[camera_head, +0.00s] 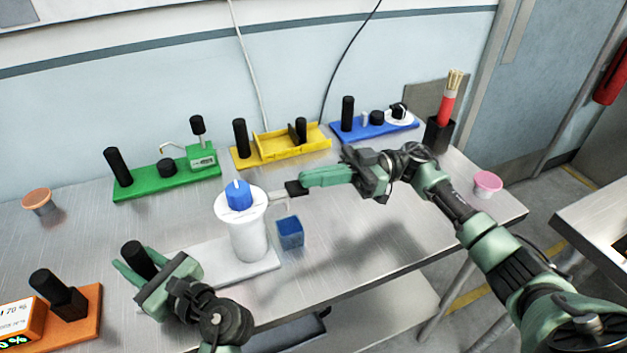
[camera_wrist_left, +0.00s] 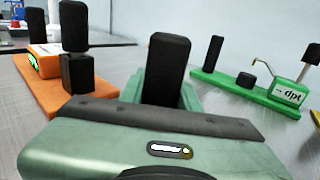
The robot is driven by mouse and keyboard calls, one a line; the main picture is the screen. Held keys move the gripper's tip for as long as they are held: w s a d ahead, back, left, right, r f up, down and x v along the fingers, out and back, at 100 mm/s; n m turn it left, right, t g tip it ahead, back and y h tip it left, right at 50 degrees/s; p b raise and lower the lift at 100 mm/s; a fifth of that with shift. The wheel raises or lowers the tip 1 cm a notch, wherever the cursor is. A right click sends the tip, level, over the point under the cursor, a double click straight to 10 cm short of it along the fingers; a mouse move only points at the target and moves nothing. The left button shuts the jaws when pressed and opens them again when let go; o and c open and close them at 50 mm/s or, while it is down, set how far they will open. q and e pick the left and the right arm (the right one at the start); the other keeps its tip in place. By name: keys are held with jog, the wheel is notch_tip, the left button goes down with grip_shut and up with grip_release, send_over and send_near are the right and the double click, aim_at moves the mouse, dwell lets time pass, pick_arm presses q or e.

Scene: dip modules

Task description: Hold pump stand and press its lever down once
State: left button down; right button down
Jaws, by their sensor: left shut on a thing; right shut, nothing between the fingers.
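The pump stand has a white base plate (camera_head: 205,273), a white cylinder (camera_head: 249,236) with a wide white top and a blue knob (camera_head: 239,196), and a black upright handle (camera_head: 133,253) at its left end. My left gripper (camera_head: 138,262) is shut around this handle, and the handle (camera_wrist_left: 163,70) rises between its fingers in the left wrist view. My right gripper (camera_head: 291,188) is shut and empty. Its dark tip is just right of the white top, by a thin pale part that looks like the lever. I cannot tell whether they touch.
A blue cube-shaped container (camera_head: 290,232) stands right of the cylinder. Green (camera_head: 170,183), yellow (camera_head: 283,147) and blue (camera_head: 374,130) modules line the back. An orange module (camera_head: 88,310) is at front left. Pink (camera_head: 487,184) and orange (camera_head: 38,200) cups stand farther out.

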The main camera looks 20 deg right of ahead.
pick_arm(q)
jog(key=shift+f, duration=0.15)
pick_arm(e)
jog(key=d+r, duration=0.2)
jog(key=d, duration=0.9)
pick_arm(q)
jog(key=c, duration=0.9)
grip_release()
jog(key=shift+c, duration=0.2)
notch_tip(320, 180, up, 8)
jog(key=p, duration=0.8)
jog(key=shift+f+p, duration=0.15)
jog(key=shift+p, duration=0.2)
pick_arm(e)
notch_tip(320, 180, up, 9)
jog(key=shift+f, duration=0.15)
